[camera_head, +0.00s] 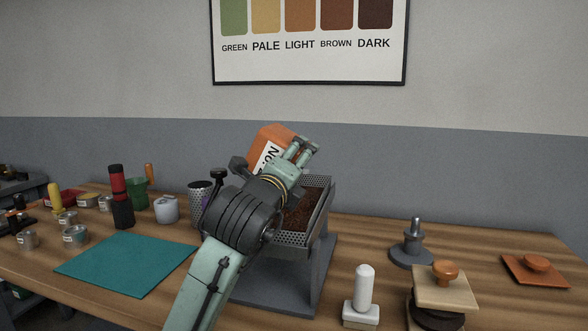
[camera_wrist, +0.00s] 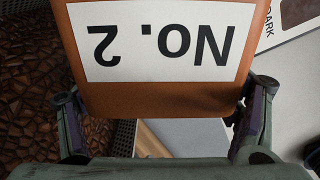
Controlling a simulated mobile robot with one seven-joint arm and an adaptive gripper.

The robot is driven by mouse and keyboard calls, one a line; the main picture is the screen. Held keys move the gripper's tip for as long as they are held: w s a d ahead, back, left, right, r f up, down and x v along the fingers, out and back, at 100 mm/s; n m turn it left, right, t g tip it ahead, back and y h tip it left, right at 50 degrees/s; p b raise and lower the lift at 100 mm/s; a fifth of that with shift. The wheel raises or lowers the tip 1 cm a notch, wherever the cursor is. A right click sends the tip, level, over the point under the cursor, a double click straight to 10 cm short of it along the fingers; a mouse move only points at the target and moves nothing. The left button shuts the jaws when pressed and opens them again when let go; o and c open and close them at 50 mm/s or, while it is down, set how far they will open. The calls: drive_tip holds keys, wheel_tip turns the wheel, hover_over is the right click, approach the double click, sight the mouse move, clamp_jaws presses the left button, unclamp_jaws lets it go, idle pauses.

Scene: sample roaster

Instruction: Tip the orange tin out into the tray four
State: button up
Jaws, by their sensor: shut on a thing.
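The orange tin (camera_head: 268,138) with a white "No. 2" label is held in my gripper (camera_head: 303,147), tilted well over, above the perforated metal tray (camera_head: 290,239). In the wrist view the orange tin (camera_wrist: 165,103) sits between both fingers of my gripper (camera_wrist: 162,112), with its label upside down in the picture. Brown beans (camera_head: 298,213) lie in the tray, and the beans also fill the left of the wrist view (camera_wrist: 35,95). The tin's mouth is hidden, and I see no beans falling. No number shows on the tray.
The tray rests on a grey stand (camera_head: 270,285). A teal mat (camera_head: 125,263) and several small tins lie to the left. A perforated cup (camera_head: 199,191) stands behind my arm. A white-handled tool (camera_head: 363,290) and a stamp-like block (camera_head: 447,287) stand on the right.

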drive_tip(key=shift+r, duration=0.1)
wheel_tip(320, 180, up, 3)
drive_tip(key=shift+f+p, duration=0.1)
drive_tip(key=shift+p, duration=1.05)
drive_tip(key=shift+s, duration=0.1)
